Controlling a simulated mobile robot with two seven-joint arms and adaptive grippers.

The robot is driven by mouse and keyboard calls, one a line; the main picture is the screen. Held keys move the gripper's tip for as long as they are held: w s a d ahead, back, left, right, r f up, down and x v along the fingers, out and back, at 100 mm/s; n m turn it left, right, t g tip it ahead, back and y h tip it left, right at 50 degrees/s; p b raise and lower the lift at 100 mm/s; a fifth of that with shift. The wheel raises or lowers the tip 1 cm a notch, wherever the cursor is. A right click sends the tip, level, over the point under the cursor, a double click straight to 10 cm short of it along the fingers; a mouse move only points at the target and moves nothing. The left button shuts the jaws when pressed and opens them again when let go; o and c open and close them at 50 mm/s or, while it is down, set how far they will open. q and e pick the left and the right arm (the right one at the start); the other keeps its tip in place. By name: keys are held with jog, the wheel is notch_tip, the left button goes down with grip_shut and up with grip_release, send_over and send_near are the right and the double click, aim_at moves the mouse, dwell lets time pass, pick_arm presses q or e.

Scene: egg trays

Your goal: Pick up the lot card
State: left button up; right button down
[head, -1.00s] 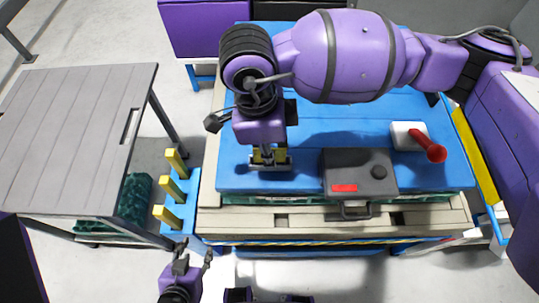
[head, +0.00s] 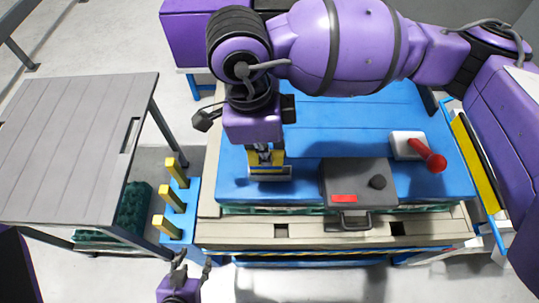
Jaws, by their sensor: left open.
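My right gripper (head: 266,158) points down over the left part of the blue tabletop (head: 330,115), with yellow parts at its fingers. A small pale grey strip (head: 270,173) shows right at its fingertips. I cannot tell whether this strip is the lot card or part of the fingers, nor whether the fingers are closed on it. No other lot card is plain to see. My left gripper (head: 192,265) is open and empty at the bottom edge, in front of the bench.
A grey box with a red label (head: 355,180) stands right of my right gripper. A white block with a red handle (head: 408,144) is further right. A blue stand with yellow posts (head: 181,215) stands left of the bench. A grey table (head: 70,140) is at the left.

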jog(key=s+a+r, duration=0.8)
jog(key=s, duration=0.1)
jog(key=shift+s+a+r, duration=0.3)
jog(key=shift+a+r, duration=0.05)
jog(key=shift+a, duration=0.05)
dwell(0.6)
